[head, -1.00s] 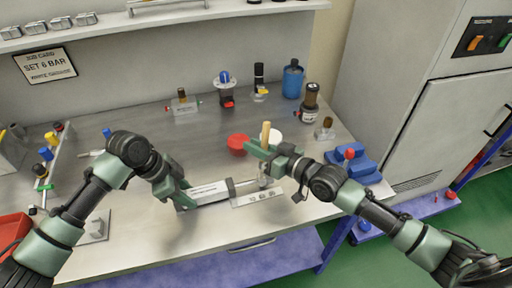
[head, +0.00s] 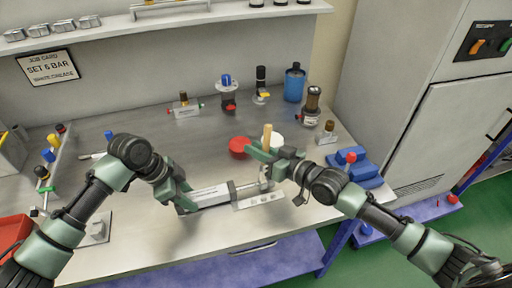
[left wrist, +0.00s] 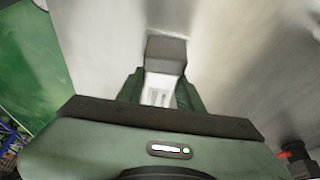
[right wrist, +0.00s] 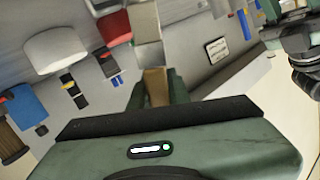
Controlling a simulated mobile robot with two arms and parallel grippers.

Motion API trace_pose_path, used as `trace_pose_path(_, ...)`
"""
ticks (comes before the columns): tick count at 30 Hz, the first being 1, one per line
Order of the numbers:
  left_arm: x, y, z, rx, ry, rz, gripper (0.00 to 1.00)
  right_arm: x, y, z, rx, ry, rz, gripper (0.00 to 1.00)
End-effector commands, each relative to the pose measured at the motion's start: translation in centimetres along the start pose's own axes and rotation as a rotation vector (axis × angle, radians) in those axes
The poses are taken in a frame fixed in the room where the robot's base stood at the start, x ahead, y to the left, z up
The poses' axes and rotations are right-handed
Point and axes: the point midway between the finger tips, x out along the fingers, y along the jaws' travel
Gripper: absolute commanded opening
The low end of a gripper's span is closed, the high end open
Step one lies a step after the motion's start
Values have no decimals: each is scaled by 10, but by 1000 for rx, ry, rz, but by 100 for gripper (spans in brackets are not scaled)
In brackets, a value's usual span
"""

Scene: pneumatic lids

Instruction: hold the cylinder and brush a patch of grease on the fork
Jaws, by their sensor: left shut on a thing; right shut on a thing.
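The cylinder (head: 212,195) is a pale, labelled body lying low over the front of the bench, its rod pointing right to the metal fork (head: 265,184). My left gripper (head: 183,199) is shut on the cylinder's left part; its grey end block (left wrist: 166,52) shows between the fingers in the left wrist view. My right gripper (head: 264,153) is shut on the brush, whose wooden handle (head: 267,134) stands upright above the fingers. The handle (right wrist: 155,87) also shows in the right wrist view. The brush's lower end is just above or at the fork; contact and any grease cannot be told.
A grey block with holes (head: 262,200) lies beside the fork. A red pot (head: 240,147) and a white round thing (head: 274,141) stand behind the right gripper. A blue stepped holder (head: 350,168) is to the right.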

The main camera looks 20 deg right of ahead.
Motion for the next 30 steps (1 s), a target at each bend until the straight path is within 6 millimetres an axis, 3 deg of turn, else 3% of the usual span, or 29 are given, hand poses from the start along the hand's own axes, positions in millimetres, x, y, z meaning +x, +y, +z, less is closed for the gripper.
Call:
trace_pose_path(12, 0, 0, 0, -1, 0, 0, 1, -9, -5, 4, 2, -6, 1, 0)
trace_pose_path(30, 0, 0, 0, -1, 0, 0, 1, 2, 1, -2, 1, -2, 1, 0)
